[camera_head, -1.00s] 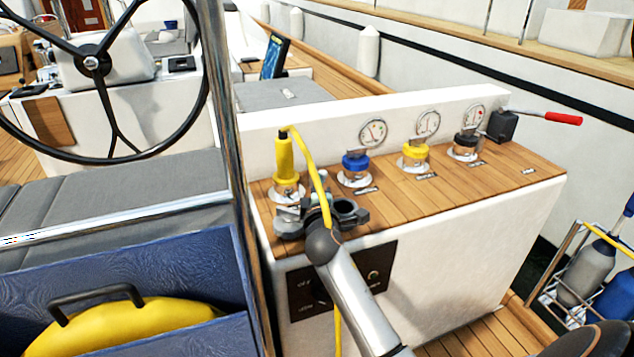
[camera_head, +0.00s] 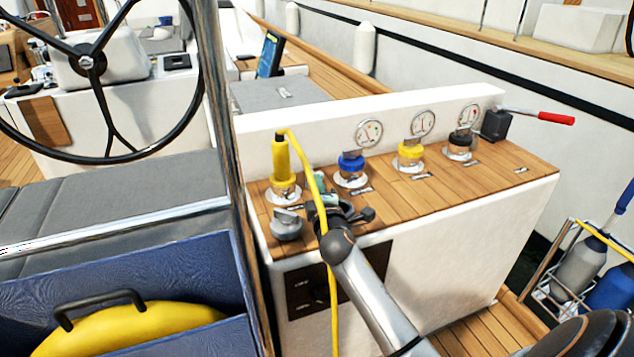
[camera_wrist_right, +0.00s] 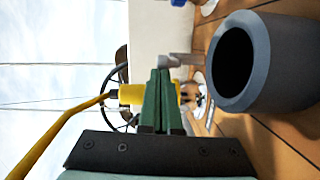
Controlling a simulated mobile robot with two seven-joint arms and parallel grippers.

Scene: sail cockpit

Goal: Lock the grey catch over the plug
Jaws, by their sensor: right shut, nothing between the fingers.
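The yellow plug (camera_head: 281,160) stands upright in the leftmost socket (camera_head: 283,193) on the wooden panel, its yellow cable bending over toward me. In the right wrist view the plug (camera_wrist_right: 132,94) is partly behind my fingers. A light grey piece (camera_wrist_right: 182,60), seemingly the catch, shows beside the fingertips near the plug's base; I cannot tell its exact position. It is not clear in the head view. My right gripper (camera_head: 320,183) is shut and empty, to the right of the plug and nearer me. Its green fingers (camera_wrist_right: 160,75) are together. My left gripper is not in view.
A grey hollow cup (camera_wrist_right: 237,62) is close beside my right fingers. Blue (camera_head: 351,163), yellow (camera_head: 411,152) and black (camera_head: 461,140) caps stand along the panel. The cable hangs across my right wrist.

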